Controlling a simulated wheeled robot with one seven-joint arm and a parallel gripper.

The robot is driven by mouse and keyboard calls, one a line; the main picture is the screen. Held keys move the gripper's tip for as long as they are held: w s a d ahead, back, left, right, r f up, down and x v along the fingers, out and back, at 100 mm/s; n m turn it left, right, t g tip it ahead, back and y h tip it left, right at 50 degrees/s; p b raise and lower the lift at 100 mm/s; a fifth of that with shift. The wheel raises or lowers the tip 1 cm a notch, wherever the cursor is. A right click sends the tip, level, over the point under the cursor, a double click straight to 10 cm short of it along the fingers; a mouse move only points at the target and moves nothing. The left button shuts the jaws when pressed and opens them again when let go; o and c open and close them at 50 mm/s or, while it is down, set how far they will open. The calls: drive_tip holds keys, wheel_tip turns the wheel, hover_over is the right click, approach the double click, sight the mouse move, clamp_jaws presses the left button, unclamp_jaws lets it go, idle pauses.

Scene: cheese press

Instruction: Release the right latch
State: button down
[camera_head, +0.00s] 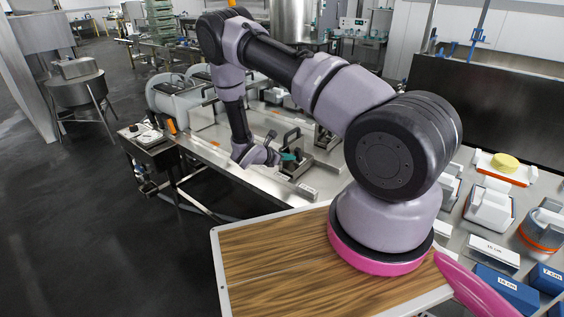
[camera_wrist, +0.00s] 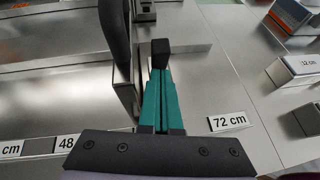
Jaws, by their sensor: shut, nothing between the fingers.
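My gripper (camera_head: 288,156) is over the metal bench in the head view, small and partly hidden by a latch. In the wrist view its teal fingers (camera_wrist: 160,52) lie together, shut and empty, with dark tips. A black curved latch handle (camera_wrist: 114,45) on a metal bracket stands just left of the fingers. Whether they touch it cannot be told. In the head view black handles (camera_head: 291,136) stand beside the gripper; which one is the right latch is hard to tell at this size.
The steel bench (camera_head: 225,160) carries distance labels, including a "72 cm" plate (camera_wrist: 228,121) to the right of the fingers. A white labelled block (camera_wrist: 301,70) lies further right. The wood-topped board (camera_head: 270,265) under my arm is clear.

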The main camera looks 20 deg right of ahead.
sight(298, 145)
drive_tip(key=shift+w+d+r, duration=0.1)
drive_tip(key=shift+d, duration=0.15)
drive_tip(key=shift+r, duration=0.1)
drive_tip(key=shift+w+d+r+g+y, duration=0.1)
drive_tip(key=shift+d+r+g+y, duration=0.05)
drive_tip(key=shift+g+y, duration=0.15)
drive_tip(key=shift+w+d+r, duration=0.1)
idle(0.3)
drive_tip(key=shift+w+d+r+g+y, duration=0.25)
drive_tip(key=shift+d+r+g+y, duration=0.15)
drive_tip(key=shift+y, duration=0.4)
drive_tip(key=shift+w+d+r+g+y, duration=0.2)
drive_tip(key=shift+d+g+y, duration=0.1)
drive_tip(key=shift+y, duration=0.2)
drive_tip(key=shift+w+d+r+g+y, duration=0.15)
drive_tip(key=shift+d+g+y, duration=0.15)
drive_tip(key=shift+y, duration=0.2)
drive_tip(key=shift+w+d+r, duration=0.2)
drive_tip(key=shift+w+d, duration=0.25)
drive_tip(key=shift+d, duration=0.2)
drive_tip(key=shift+w+d+r, duration=0.1)
drive_tip(key=shift+d+r, duration=0.05)
drive_tip(key=shift+d, duration=0.05)
drive_tip(key=shift+a, duration=0.1)
